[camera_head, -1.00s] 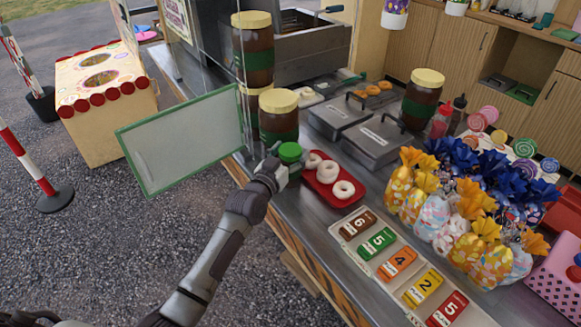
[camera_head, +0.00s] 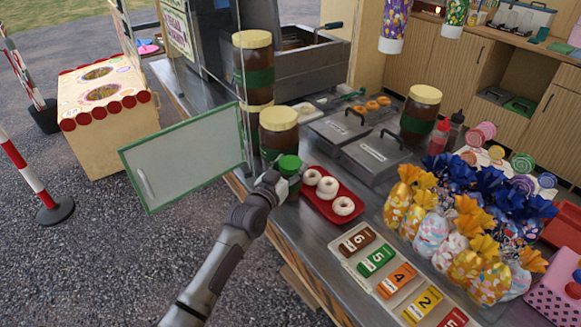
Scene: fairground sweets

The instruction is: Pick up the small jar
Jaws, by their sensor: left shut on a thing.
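The small jar (camera_head: 289,165) with a green lid stands upright at the left edge of the counter. It is beside the red tray and in front of the large brown jars. My left gripper (camera_head: 277,182) is at the jar's near left side, shut on it. The gripper and wrist hide much of the jar's lower body, so I cannot tell whether it touches the counter. My right gripper is not in view.
Large brown jars (camera_head: 278,130) stand close behind. A red tray (camera_head: 316,203) with white donuts lies just right. An open green-framed glass door (camera_head: 185,155) is at left. Numbered cards (camera_head: 398,280) and candy bags (camera_head: 432,237) fill the counter's front right.

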